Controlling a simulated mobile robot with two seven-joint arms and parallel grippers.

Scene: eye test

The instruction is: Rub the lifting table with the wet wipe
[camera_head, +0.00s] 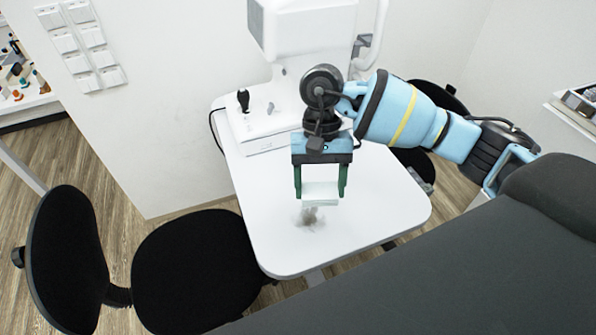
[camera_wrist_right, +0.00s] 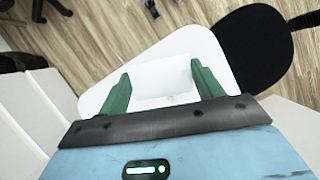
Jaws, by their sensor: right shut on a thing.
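The lifting table (camera_head: 385,205) is a white, rounded top in the middle of the head view; part of it shows in the right wrist view (camera_wrist_right: 190,42). A grey-brown smudge (camera_head: 311,218) lies on it. My right gripper (camera_head: 321,193), with green fingers, is shut on the white wet wipe (camera_head: 320,189) over the table, just behind the smudge. The wipe spans between the fingers in the right wrist view (camera_wrist_right: 162,78). I cannot tell whether it touches the tabletop. The wipe may hide part of the smudge. My left gripper is not in view.
A white device (camera_head: 305,30) stands at the table's back, its base (camera_head: 265,128) bearing a black joystick (camera_head: 243,99). A black chair (camera_head: 190,270) stands at the left. A dark grey surface (camera_head: 450,275) fills the front right. The tabletop's front and right are clear.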

